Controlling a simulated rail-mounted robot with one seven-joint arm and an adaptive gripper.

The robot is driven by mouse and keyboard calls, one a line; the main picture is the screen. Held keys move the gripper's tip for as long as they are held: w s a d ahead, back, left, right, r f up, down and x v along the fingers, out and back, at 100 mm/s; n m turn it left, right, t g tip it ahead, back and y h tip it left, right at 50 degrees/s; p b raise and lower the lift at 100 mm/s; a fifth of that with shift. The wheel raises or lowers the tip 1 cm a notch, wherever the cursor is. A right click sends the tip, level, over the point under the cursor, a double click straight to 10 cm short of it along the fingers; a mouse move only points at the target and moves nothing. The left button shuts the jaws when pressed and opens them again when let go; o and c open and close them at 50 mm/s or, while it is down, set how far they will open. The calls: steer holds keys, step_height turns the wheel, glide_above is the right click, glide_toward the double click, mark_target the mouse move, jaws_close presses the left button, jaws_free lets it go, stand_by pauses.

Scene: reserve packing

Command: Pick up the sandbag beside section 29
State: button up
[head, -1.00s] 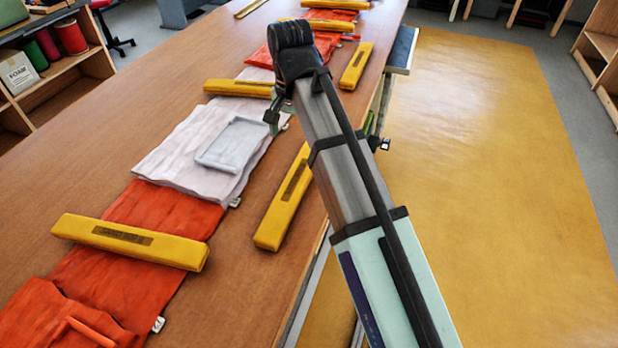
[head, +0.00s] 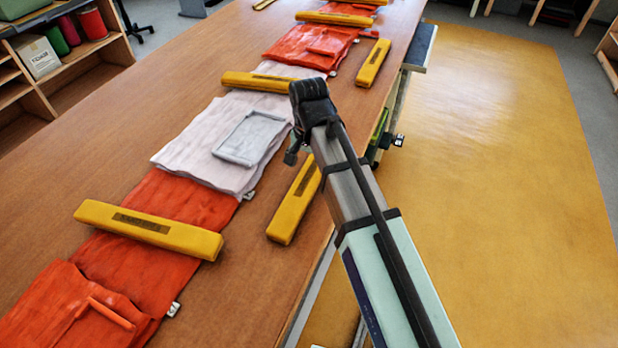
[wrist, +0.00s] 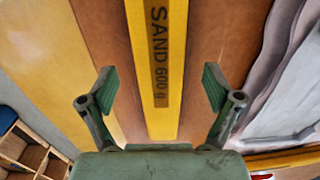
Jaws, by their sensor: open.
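A yellow sandbag (head: 290,208) lies lengthwise on the table near its right edge, beside the white cloth section (head: 190,150). In the wrist view the sandbag (wrist: 162,70) shows a dark label reading "SAND 600 g" and runs between my two fingers. My gripper (wrist: 160,88) is open, one finger on either side of the bag, holding nothing. In the head view my arm's end hides the far end of this bag, and the fingers are mostly hidden. I cannot read any section number.
Other yellow sandbags lie across the fabric strip, at the near red section (head: 150,230) and behind the white one (head: 258,82). Another (head: 373,62) lies farther along the table's right edge. A grey frame (head: 250,138) rests on the white section. Bare table (head: 110,110) lies left of the strip.

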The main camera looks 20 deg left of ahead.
mark_target(309, 174)
steer(key=shift+f+p, duration=0.8)
steer(key=shift+f, duration=1.6)
jaws_close()
steer(key=shift+r, duration=0.1)
